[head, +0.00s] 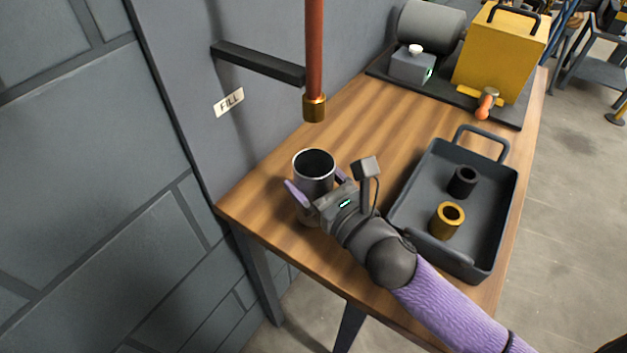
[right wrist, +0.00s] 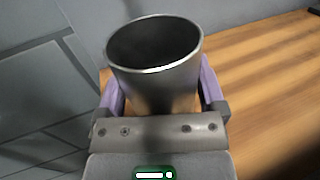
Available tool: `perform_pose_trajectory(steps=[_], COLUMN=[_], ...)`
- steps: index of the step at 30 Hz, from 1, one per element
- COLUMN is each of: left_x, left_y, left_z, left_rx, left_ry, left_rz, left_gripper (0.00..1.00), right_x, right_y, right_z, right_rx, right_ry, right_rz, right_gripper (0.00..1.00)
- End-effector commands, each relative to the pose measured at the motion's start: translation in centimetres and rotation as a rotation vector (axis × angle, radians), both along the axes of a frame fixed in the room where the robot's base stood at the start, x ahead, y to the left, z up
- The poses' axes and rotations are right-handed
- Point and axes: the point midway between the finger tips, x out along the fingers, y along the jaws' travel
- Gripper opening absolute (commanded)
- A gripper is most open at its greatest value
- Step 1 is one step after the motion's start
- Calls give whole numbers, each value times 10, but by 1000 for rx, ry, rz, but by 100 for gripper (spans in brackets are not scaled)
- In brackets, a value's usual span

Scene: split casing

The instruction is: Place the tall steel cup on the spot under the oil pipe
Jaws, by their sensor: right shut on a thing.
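The tall steel cup (head: 314,167) is upright near the left edge of the wooden table, with its open mouth facing up. My right gripper (head: 318,188) is shut on the cup, with a purple finger on each side of it. The cup also fills the middle of the right wrist view (right wrist: 156,68), and it looks empty. The red oil pipe (head: 315,50) with a brass end (head: 314,108) hangs from above, behind the cup in the head view. I cannot tell whether the cup's base touches the table. No marked spot shows. My left gripper is not in view.
A grey tray (head: 408,205) holding a black ring and a brass ring is right of my right gripper. A yellow box (head: 497,55) and a grey motor stand at the back. A FILL label (head: 229,102) is on the wall. The table (head: 378,135) is clear between pipe and tray.

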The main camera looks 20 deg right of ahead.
Motion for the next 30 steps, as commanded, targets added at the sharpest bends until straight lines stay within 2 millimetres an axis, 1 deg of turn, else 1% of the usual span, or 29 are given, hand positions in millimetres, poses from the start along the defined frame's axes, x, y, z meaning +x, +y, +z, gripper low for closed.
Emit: perform_pose_trajectory(steps=[2, 3, 4, 10, 12, 14, 17, 24, 27, 30], left_x=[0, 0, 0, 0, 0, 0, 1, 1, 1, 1], left_y=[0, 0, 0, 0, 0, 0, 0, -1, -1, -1], left_z=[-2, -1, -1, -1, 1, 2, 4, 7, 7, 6], left_rx=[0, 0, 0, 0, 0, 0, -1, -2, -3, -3], left_ry=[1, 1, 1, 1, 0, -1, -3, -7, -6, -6], left_rz=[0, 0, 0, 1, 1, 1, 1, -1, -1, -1], left_gripper=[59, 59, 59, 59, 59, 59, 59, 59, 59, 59], right_x=[0, 0, 0, 0, 0, -5, -21, -74, -91, -103], right_y=[0, 0, 0, 0, 0, -2, -7, -25, -31, -35], right_z=[-3, -2, -2, -2, 2, 1, 0, -1, 0, 0], right_rx=[1, 1, 1, 1, 0, 0, 0, 3, 2, 3], right_ry=[0, 1, 1, 0, -1, 2, 4, 6, 5, 2], right_rz=[0, 0, 0, 0, 0, -1, -1, -3, -3, -3], right_gripper=[22, 95, 100, 100, 100, 100, 100, 100, 100, 100])
